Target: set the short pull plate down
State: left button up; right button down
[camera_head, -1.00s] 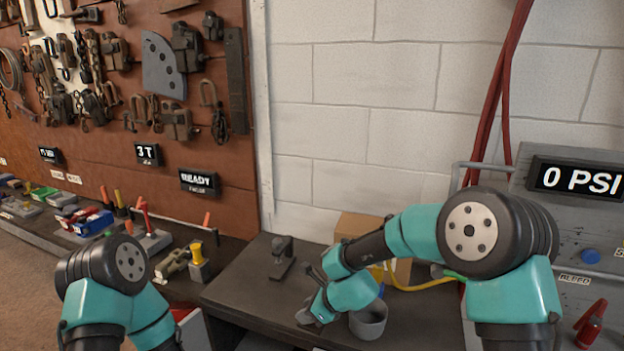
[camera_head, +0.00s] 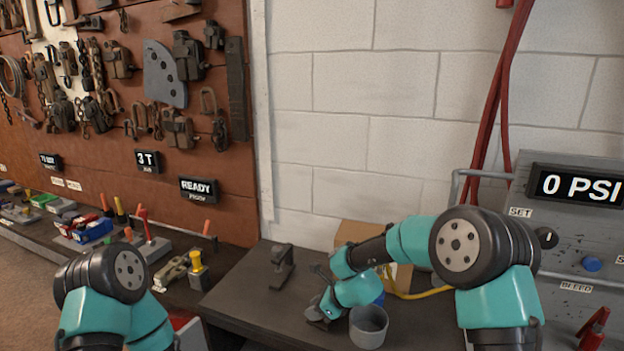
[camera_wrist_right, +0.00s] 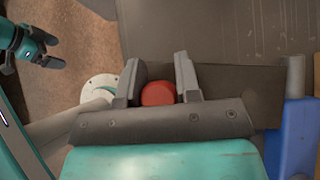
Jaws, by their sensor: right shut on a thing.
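My right gripper (camera_head: 320,314) is low over the dark bench top, just left of a grey cup. In the right wrist view my right gripper (camera_wrist_right: 157,88) is shut on a dark flat plate (camera_wrist_right: 240,92), which I take for the short pull plate. A red rounded piece (camera_wrist_right: 157,93) shows between the fingers; I cannot tell whether it belongs to the plate. Whether the plate touches the bench is unclear. My left gripper (camera_wrist_right: 45,50) is open and empty at the upper left of the wrist view; in the head view only its arm shows.
The grey cup (camera_head: 369,327) stands close beside the right gripper. A dark metal fixture (camera_head: 281,267) stands at the bench's back left. A cardboard box (camera_head: 356,236) is behind the arm. The bench top (camera_head: 245,300) is clear left of the gripper. A blue object (camera_wrist_right: 298,138) borders the plate.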

jog(key=shift+d+r, duration=0.35)
jog(key=shift+r, duration=0.15)
jog(key=shift+x, duration=1.45)
jog(key=shift+s, duration=0.1)
